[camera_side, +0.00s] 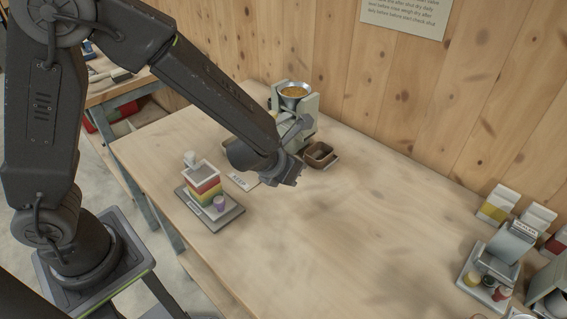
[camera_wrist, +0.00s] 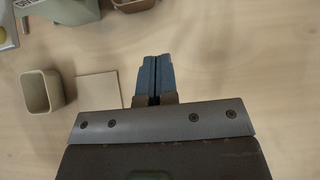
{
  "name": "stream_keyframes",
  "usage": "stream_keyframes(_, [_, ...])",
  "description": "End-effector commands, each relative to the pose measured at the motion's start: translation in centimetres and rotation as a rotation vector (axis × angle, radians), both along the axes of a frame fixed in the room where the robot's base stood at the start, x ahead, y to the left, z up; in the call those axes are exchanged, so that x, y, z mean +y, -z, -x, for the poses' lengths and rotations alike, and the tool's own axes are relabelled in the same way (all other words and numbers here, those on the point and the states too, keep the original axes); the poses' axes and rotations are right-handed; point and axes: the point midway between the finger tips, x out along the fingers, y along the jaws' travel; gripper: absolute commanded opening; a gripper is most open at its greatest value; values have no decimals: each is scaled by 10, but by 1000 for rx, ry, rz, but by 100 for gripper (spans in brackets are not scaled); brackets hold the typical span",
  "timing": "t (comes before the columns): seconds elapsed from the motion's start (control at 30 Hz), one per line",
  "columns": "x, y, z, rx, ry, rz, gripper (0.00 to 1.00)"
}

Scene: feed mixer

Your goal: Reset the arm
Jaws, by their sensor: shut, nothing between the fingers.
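My gripper (camera_side: 290,172) hangs over the middle of the wooden table (camera_side: 330,240), a little in front of the small brown bin. In the wrist view the two blue-grey fingers (camera_wrist: 156,78) are together with nothing between them. The table below the fingertips looks bare. The side view shows my arm reaching from the left, bent down toward the table, with the gripper apart from the things around it.
A tray (camera_side: 212,222) with a striped block lies left. A beige cup (camera_wrist: 42,91) and a pale card (camera_wrist: 98,90) lie near. Cartons (camera_side: 498,204) stand right; the front middle is clear.

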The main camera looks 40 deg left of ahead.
Motion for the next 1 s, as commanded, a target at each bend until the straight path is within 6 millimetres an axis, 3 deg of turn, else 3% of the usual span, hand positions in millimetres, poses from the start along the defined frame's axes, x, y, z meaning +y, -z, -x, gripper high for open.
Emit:
stream_keyframes(0.2, [0, -25, 24, -2, 0, 1, 0])
stream_keyframes(0.47, [9, -43, 35, -12, -90, 55, 0])
stream_keyframes(0.63, [52, -86, 55, -78, -568, 360, 0])
stream_keyframes(0.8, [95, -127, 104, -149, -1234, 832, 0])
stream_keyframes(1.0, [107, -155, 170, -159, -1935, 1390, 0])
